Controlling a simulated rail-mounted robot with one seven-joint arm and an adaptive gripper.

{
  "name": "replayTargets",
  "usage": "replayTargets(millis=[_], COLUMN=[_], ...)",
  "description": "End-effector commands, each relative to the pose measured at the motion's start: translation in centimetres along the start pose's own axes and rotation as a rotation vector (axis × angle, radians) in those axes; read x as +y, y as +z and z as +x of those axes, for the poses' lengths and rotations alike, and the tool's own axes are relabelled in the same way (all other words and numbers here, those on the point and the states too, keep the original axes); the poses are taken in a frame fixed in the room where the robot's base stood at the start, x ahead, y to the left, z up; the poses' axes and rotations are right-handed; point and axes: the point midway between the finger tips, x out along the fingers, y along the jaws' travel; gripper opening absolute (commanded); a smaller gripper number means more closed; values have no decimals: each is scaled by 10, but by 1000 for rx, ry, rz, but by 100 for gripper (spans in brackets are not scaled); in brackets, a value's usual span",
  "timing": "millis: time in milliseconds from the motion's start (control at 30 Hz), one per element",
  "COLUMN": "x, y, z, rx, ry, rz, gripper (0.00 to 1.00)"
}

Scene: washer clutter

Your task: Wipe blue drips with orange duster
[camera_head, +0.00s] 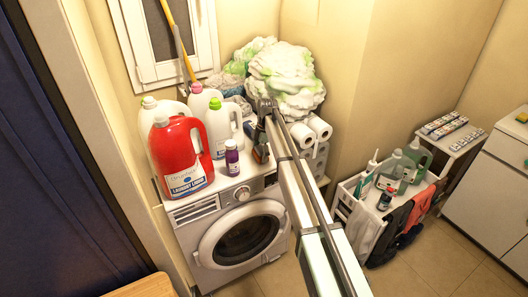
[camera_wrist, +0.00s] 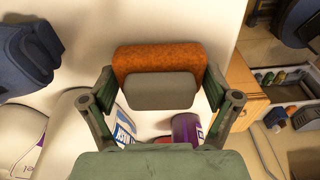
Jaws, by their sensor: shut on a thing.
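The orange duster (camera_wrist: 160,58) has a rough orange face and a grey block (camera_wrist: 160,91) as its back. In the wrist view my gripper (camera_wrist: 160,94) is shut on the grey block, one finger on each side. In the head view my gripper (camera_head: 262,141) is over the right part of the washing machine (camera_head: 213,222)'s top, right of the small purple bottle (camera_head: 232,158). The purple bottle also shows below the duster in the wrist view (camera_wrist: 185,130). I cannot make out any blue drips; bottles and my arm hide parts of the top.
A red laundry jug (camera_head: 180,156) and several white jugs crowd the top's left. White rolls (camera_head: 318,127) and a white-green bundle (camera_head: 285,78) stand behind my gripper. A white crate (camera_head: 348,205) with bottles and cloths stands at right. Tiled floor is clear lower right.

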Motion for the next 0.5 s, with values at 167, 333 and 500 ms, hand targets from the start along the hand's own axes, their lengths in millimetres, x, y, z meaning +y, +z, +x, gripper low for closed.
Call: replayTargets(millis=[167, 333, 500], x=[-2, -2, -2], y=[-10, -12, -14], z=[-3, -28, -44], rx=[0, 0, 0], ry=[1, 2, 1], rz=[4, 5, 6], gripper=[55, 55, 55])
